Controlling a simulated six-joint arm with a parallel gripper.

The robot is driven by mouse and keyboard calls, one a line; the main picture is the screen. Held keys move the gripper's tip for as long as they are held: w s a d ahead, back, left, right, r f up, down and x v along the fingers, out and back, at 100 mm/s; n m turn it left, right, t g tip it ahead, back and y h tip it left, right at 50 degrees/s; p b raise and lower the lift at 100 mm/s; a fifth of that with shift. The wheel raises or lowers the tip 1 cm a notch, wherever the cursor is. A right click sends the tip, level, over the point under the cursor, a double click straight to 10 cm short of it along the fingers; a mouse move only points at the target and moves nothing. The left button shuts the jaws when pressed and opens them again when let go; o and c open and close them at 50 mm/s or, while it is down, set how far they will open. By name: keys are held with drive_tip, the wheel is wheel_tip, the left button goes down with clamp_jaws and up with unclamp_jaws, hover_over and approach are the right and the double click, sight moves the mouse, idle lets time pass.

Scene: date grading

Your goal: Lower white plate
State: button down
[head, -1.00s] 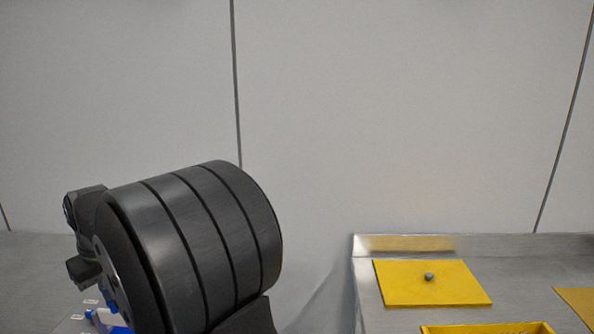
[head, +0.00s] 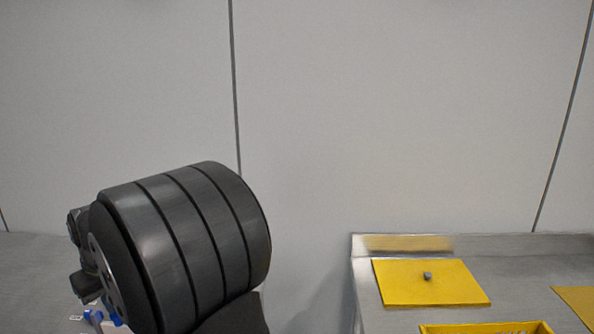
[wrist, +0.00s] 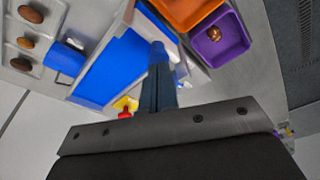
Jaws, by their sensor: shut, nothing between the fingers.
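My gripper (wrist: 157,52) is shut and empty in the wrist view, its dark fingers ending in blue tips. The tips stand over or beside the blue tray (wrist: 92,82); I cannot tell the height. A small white thing (wrist: 181,72) shows just right of the fingers, partly hidden; I cannot tell if it is the white plate. At the upper left of the wrist view, pale holders (wrist: 38,32) carry brown dates (wrist: 25,44). In the head view my arm's black links hide most of the gripper area.
A purple bin (wrist: 236,48) holds one brown date, beside an orange bin (wrist: 190,8). A blue block (wrist: 64,58) lies left of the blue tray. A yellow lid (head: 430,283) with a grey knob and a yellow box (head: 485,329) are on the metal bench at right.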

drive_tip(key=a+v, duration=0.1)
drive_tip(key=v, duration=0.5)
drive_tip(key=shift+w+r, duration=0.3)
drive_tip(key=shift+r, duration=0.2)
drive_tip(key=shift+f, duration=0.1)
drive_tip(key=x, duration=0.4)
drive_tip(key=d+x, duration=0.1)
drive_tip(key=x, duration=0.1)
drive_tip(key=shift+s+f, duration=0.3)
drive_tip(key=shift+f, duration=0.2)
drive_tip(key=shift+r, duration=0.15)
drive_tip(key=shift+w+a+r+v, duration=0.25)
drive_tip(key=shift+w+a+v, duration=0.55)
drive_tip(key=shift+v, duration=4.9)
drive_tip(key=s+d+r+n+t, duration=0.2)
drive_tip(key=s+d+r+n, duration=0.1)
drive_tip(key=s+r+n, duration=0.2)
drive_tip(key=shift+s+r+n+t, duration=0.15)
drive_tip(key=shift+s+n+t, duration=0.15)
drive_tip(key=shift+s+n, duration=0.35)
drive_tip(key=shift+s+a, duration=0.1)
